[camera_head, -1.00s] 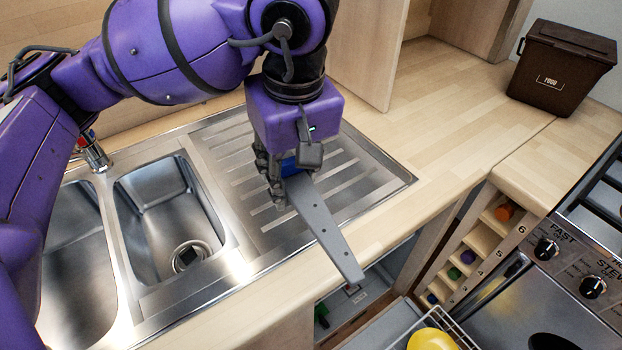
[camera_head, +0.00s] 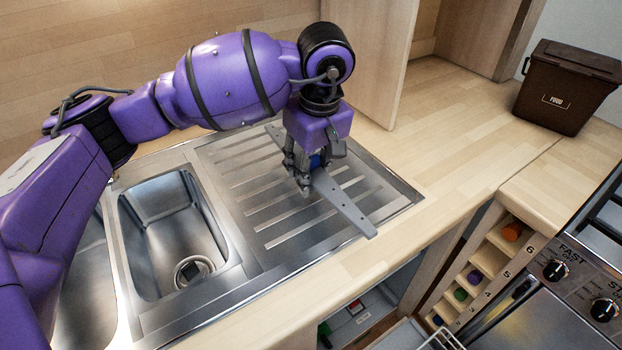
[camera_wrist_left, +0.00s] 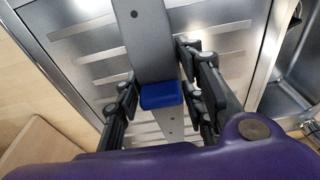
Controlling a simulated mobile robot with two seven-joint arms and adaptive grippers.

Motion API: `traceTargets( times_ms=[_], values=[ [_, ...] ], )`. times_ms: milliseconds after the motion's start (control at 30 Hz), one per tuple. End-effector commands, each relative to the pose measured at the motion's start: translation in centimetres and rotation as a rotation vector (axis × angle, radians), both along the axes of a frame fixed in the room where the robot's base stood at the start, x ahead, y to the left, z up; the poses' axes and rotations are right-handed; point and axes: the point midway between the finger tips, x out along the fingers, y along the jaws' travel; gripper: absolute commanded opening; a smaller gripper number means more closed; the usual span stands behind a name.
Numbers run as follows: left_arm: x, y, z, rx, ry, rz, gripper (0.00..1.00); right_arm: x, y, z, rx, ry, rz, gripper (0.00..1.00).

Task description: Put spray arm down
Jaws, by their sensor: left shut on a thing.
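The spray arm (camera_head: 343,207) is a long flat grey bar with small holes and a blue hub. It lies over the ridged steel drainer (camera_head: 235,170), one end pointing toward the counter's front edge and the other showing behind my gripper. My left gripper (camera_head: 303,188) is shut on the spray arm near its middle. In the left wrist view, the gripper's fingers (camera_wrist_left: 160,80) stand on either side of the grey bar (camera_wrist_left: 146,40), with the blue hub (camera_wrist_left: 161,95) between them. I cannot tell whether the bar touches the drainer. My right gripper is not in view.
Two sink bowls (camera_head: 170,235) lie left of the drainer. Wooden worktop (camera_head: 465,110) is clear to the right, with a brown food bin (camera_head: 567,88) at the back. An upright wooden panel (camera_head: 370,60) stands behind the drainer. A cooker (camera_head: 560,310) is at the lower right.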

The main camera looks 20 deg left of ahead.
Motion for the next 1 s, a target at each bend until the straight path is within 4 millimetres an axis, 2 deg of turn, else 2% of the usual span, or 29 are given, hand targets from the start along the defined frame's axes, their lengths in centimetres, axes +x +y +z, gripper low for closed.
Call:
traceTargets(
  times_ms=[133,333,733,767,900,1000],
  values=[
    [0.8,0.2,-1.0,0.0,0.002,0.001,0.04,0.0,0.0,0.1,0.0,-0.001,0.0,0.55],
    [0.7,0.2,-3.9,0.001,0.002,-0.001,0.04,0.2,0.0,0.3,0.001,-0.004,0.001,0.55],
    [0.8,0.2,-4.5,0.001,0.001,-0.001,0.04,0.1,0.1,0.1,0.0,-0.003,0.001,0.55],
    [0.8,0.2,-4.4,0.001,0.001,0.0,0.39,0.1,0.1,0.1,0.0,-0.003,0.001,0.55],
    [0.8,0.2,-4.4,0.001,-0.001,0.0,0.56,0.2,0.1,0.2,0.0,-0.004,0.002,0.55],
    [0.8,0.2,-4.3,0.001,-0.001,0.0,0.56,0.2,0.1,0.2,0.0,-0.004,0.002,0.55]
  ],
)
